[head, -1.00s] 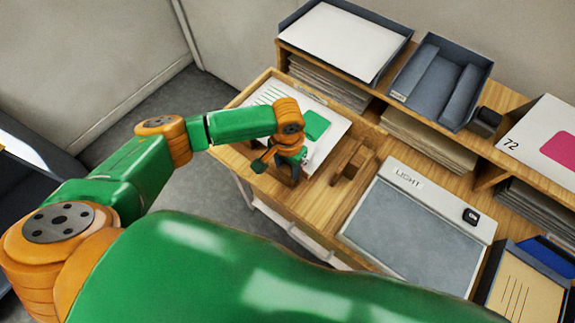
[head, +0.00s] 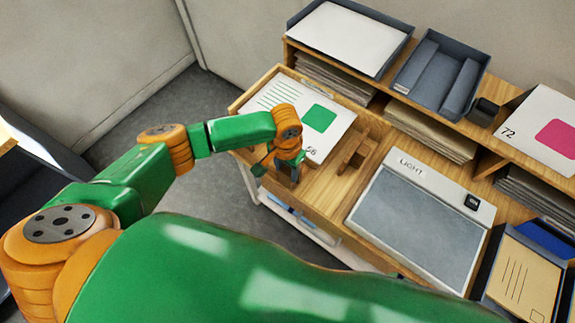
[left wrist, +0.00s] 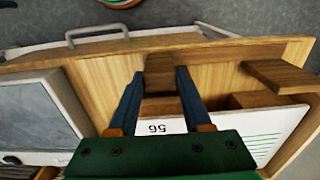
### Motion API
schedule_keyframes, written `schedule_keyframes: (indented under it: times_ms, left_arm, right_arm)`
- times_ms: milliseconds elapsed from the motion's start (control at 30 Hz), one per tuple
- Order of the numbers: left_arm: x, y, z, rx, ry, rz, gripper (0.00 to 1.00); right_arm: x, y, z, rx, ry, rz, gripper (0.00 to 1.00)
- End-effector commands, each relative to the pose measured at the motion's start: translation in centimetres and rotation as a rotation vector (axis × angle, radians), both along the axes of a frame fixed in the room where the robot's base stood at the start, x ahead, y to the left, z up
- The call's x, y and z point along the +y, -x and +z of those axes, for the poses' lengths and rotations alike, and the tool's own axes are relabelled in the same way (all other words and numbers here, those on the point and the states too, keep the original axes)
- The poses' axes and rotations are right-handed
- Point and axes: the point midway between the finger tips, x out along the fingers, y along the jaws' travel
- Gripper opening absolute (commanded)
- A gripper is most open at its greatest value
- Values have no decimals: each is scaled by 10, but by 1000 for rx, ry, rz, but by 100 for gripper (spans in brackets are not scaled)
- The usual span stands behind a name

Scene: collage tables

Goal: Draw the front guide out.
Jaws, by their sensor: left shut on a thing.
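The front guide (left wrist: 160,76) is a brown wooden block near the table's front edge. In the left wrist view it stands between the fingers of my left gripper (left wrist: 158,100), which is shut on it. In the head view my left gripper (head: 288,176) is at the near edge of the white sheet (head: 282,100) and hides most of the guide. The sheet bears a green square, green lines and the number 56. A second wooden piece (head: 355,150) stands right of the sheet. My right gripper is not in view.
A light box (head: 415,225) lies right of the wooden pieces. Wooden shelving with paper stacks and grey trays (head: 437,80) runs along the back. Another wooden block (left wrist: 282,76) lies right of the gripper in the left wrist view. A white drawer with a handle (left wrist: 95,32) is below the front edge.

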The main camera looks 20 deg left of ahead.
Motion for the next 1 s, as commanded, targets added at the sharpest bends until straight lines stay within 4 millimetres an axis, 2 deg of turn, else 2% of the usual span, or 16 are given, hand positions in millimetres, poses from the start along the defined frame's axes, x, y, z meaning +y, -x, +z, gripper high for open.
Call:
schedule_keyframes:
  times_ms: [233, 267, 367, 667, 767, 900, 1000]
  left_arm:
    - [2, 4, -1, 15, -6, -1, 0]
    - [1, 4, -1, 15, -6, -1, 52]
    - [1, 3, -1, 14, -6, -1, 79]
    - [1, 2, 1, 9, -3, -1, 80]
    - [0, 1, 15, 7, -1, -3, 80]
    - [1, 1, 46, 7, -2, -3, 80]
    - [1, 2, 61, 9, -2, -1, 80]
  right_arm:
    - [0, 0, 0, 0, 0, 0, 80]
    - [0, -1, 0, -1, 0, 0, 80]
    - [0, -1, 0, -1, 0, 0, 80]
    - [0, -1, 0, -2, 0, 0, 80]
    - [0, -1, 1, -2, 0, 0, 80]
    - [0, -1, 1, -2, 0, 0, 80]
    - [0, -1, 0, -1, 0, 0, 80]
